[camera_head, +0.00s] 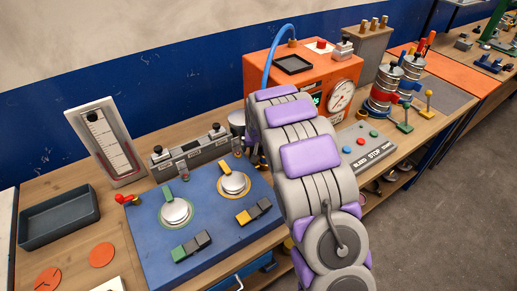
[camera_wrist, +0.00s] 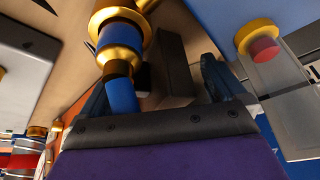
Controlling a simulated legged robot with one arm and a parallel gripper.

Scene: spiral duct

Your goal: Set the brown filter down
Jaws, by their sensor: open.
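In the wrist view my gripper (camera_wrist: 155,80) has its two dark blue fingers spread apart. I see nothing clamped between them. A dark block (camera_wrist: 175,65) shows beyond the gap between the fingers; I cannot tell what it is. A brass fitting with a blue band (camera_wrist: 121,38) stands close by the left finger and partly covers it. In the head view my purple and grey arm hides my gripper. I cannot pick out a brown filter for sure. Two flat orange-brown discs, one nearer the back (camera_head: 102,254) and one at the front left (camera_head: 47,280), lie on the wooden bench.
A dark tray (camera_head: 60,222) lies at the bench's left. A blue panel (camera_head: 150,243) with two round silver pads is beside my arm. An orange box with a gauge (camera_head: 340,97) stands behind it. Stacked metal jars (camera_head: 384,90) and a button box (camera_head: 366,150) are to the right.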

